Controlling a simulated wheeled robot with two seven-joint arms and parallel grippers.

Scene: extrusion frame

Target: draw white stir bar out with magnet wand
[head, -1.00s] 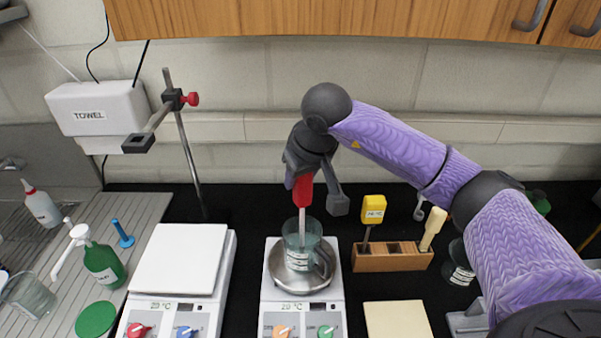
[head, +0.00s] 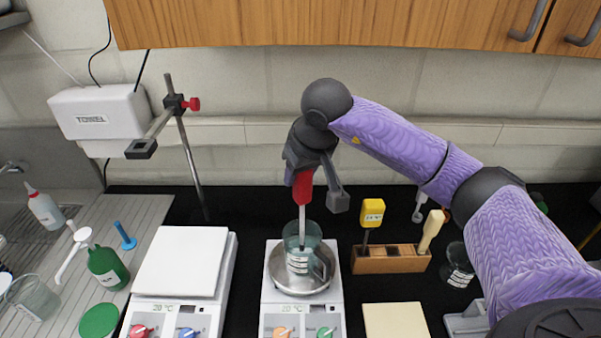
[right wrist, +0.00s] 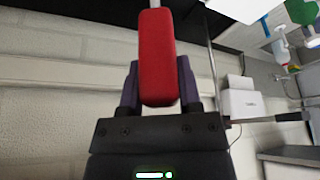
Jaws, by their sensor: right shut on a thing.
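My right gripper (head: 309,180) is shut on the red handle of the magnet wand (head: 303,188) and holds it upright above the middle hotplate. The red handle (right wrist: 157,60) also shows between the fingers in the right wrist view. The wand's pale shaft points down into a glass beaker (head: 298,262), which stands in a round metal dish (head: 282,283) on the hotplate. The shaft's lower end is inside the beaker. I cannot make out a white stir bar; the glass and its label hide the tip. My left gripper is not in view.
A second white hotplate (head: 181,262) stands to the left, with a clamp stand (head: 187,150) behind it. A wooden rack (head: 392,260) with a yellow-handled tool (head: 372,213) stands to the right. A pale pad (head: 395,320) lies in front of the rack.

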